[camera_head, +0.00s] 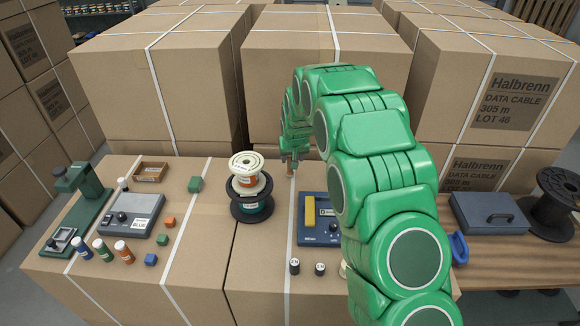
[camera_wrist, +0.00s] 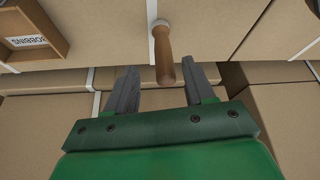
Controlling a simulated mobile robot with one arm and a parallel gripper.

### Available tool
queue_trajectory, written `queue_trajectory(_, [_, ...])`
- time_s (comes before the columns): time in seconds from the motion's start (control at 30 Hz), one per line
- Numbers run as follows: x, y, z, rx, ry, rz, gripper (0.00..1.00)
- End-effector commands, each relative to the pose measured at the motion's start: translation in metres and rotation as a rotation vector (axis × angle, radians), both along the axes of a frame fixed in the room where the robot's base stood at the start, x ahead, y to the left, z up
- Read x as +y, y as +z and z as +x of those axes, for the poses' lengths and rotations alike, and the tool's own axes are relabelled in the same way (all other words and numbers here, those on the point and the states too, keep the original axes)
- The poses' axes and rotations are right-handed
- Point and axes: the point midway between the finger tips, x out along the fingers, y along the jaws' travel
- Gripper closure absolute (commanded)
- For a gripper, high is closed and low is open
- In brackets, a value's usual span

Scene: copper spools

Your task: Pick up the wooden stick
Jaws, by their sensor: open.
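The wooden stick (camera_wrist: 164,58) is a brown, rounded handle with a pale end. In the head view my gripper (camera_head: 291,158) points down near the far edge of the front boxes, and the stick is mostly hidden there.
A small brown tray (camera_wrist: 35,30) stands to the left in the wrist view. Tall cardboard boxes (camera_head: 325,60) rise behind. A green cube (camera_head: 195,184) sits left.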

Motion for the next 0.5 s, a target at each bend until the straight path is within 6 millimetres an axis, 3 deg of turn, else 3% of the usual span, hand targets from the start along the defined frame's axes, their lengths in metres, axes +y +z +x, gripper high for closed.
queue_trajectory(0.5, [0.008,-0.027,0.015,0.003,0.000,-0.001,0.46])
